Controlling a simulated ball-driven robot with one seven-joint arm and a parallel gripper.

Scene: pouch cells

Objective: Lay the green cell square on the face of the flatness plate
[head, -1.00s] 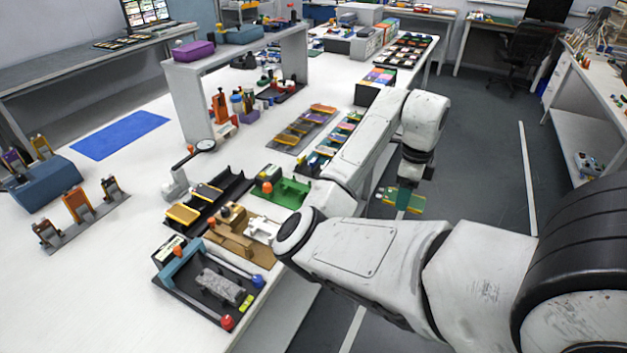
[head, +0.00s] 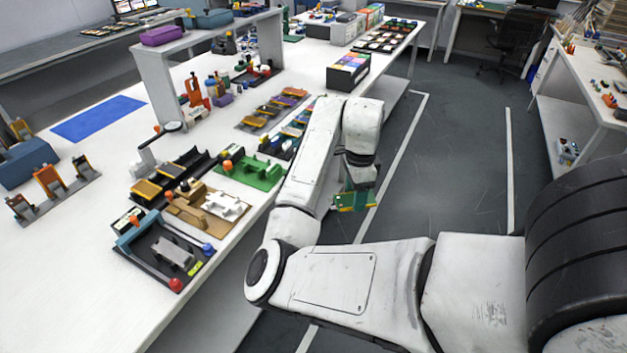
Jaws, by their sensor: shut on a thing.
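My gripper (head: 358,186) is shut on the green cell (head: 352,203), a flat green piece with yellow edges. It holds the cell over the aisle floor, to the right of the long white table and clear of it. My arm hides part of the gripper. A grey slab (head: 174,252), which looks like the flatness plate, lies in a black frame at the table's near edge, to the left of and below the cell in the picture. A blue ball knob and a red ball knob sit at the frame's corners.
A brown-and-white fixture (head: 190,213), a green fixture (head: 262,177) and a black rack (head: 163,186) crowd the table beyond the slab. A white shelf (head: 160,85) stands farther back. A blue mat (head: 98,119) lies at left. The aisle floor (head: 450,190) is clear.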

